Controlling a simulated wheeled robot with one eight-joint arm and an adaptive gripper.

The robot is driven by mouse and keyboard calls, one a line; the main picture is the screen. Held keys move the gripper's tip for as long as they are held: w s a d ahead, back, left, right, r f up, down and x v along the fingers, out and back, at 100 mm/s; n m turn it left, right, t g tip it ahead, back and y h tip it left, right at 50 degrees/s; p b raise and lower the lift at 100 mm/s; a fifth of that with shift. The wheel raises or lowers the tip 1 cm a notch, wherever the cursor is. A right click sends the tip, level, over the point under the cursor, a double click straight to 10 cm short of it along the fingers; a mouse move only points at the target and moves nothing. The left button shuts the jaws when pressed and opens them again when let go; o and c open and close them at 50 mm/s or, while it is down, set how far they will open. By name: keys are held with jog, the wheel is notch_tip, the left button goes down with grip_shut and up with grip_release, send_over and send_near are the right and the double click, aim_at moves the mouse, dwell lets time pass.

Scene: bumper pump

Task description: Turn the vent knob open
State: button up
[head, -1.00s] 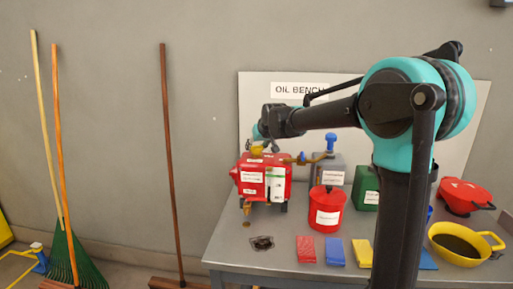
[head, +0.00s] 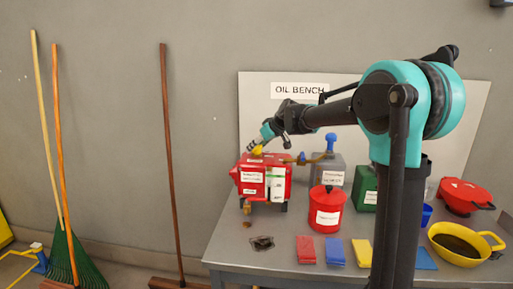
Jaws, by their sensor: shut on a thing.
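A red box-shaped pump (head: 250,181) with white labels stands at the back left of the grey bench. The vent knob (head: 257,150) is the small yellow piece on top of it, partly covered by my gripper. My gripper (head: 259,145) reaches down from the upper right and is shut on the yellow knob. Its fingertips are small here, and how far the knob is turned cannot be told.
A brass-coloured spout (head: 298,160) runs from the pump towards a grey can (head: 330,174) with a blue top. A red can (head: 326,213), a green can (head: 366,190), a yellow basin (head: 465,242) and coloured cloths (head: 334,252) crowd the bench (head: 230,240). Brooms lean left.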

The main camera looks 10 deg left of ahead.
jog(key=o, duration=1.2)
jog(key=v, duration=1.2)
